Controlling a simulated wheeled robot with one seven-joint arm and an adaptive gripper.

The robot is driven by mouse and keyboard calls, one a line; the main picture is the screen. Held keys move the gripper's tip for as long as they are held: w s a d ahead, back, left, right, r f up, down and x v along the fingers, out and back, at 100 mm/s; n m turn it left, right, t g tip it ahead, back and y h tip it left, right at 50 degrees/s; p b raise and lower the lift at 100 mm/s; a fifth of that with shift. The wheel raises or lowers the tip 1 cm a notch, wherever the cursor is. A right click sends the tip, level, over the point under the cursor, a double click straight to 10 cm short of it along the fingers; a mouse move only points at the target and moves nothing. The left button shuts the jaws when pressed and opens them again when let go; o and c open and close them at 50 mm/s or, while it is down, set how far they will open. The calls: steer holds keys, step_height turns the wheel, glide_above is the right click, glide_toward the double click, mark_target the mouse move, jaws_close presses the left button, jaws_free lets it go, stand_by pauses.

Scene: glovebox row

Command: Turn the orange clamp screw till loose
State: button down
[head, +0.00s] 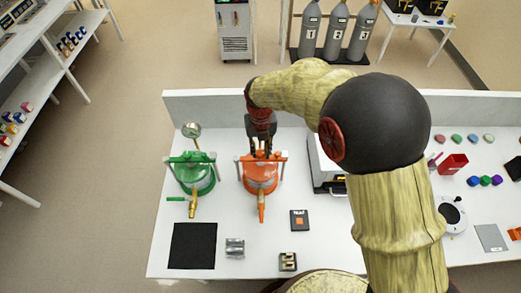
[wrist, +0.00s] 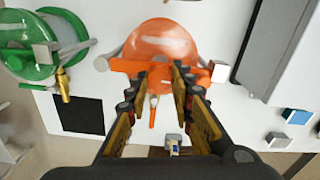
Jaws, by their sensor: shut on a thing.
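The orange pressure pot (head: 260,180) stands on the white bench, with an orange clamp bar across its lid; its round lid also shows in the wrist view (wrist: 160,42). My gripper (head: 262,142) reaches down to the middle of this bar from above. In the wrist view my gripper (wrist: 160,72) has its two fingers on either side of the orange clamp screw (wrist: 160,75), shut on it. The fingers hide most of the screw, so its turn angle and looseness cannot be told.
A green pot (head: 195,175) with a similar clamp and a gauge stands close on the left. A white-and-black box (head: 325,170) stands on the right, partly behind my arm. A black mat (head: 193,246) and small blocks lie in front.

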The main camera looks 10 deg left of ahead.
mark_target(261, 153)
stand_by(0.3)
steer(key=c, duration=1.6)
jaws_free()
steer(key=shift+o, duration=0.3)
step_height(261, 153, up, 12)
